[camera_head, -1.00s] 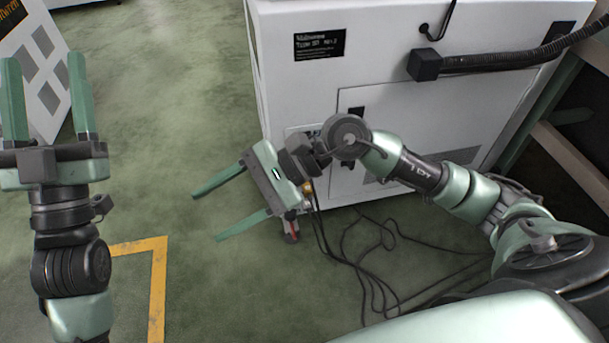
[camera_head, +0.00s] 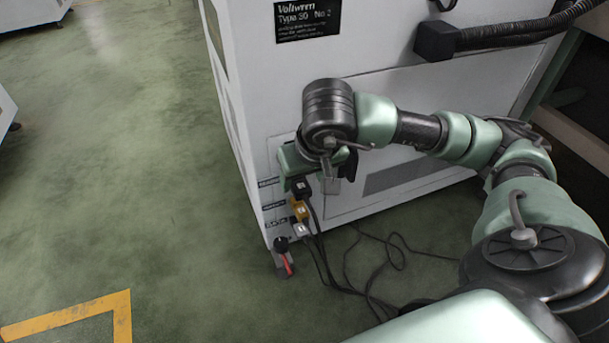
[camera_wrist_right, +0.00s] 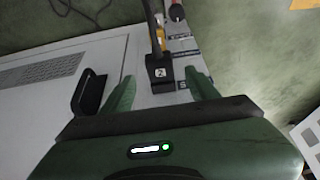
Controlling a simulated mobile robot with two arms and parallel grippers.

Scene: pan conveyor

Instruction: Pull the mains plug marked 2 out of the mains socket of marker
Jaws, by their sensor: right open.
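The black mains plug marked 2 (camera_wrist_right: 160,72) sits against the white machine's panel. It also shows in the head view as the black plug (camera_head: 301,189), the top one in a column of plugs. Its socket is hidden behind it. My right gripper (camera_wrist_right: 162,80) is open, with one finger on each side of this plug. No firm grip shows; I cannot tell whether a finger touches it. In the head view my right gripper (camera_head: 316,168) is at the panel, partly hidden by its own wrist. My left gripper is out of view.
An orange plug (camera_head: 298,209) and a pale grey plug (camera_head: 299,230) sit below the black one, beside small dark labels. Black cables (camera_head: 345,285) hang down and lie on the floor. A black handle (camera_wrist_right: 89,94) sticks out beside the gripper.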

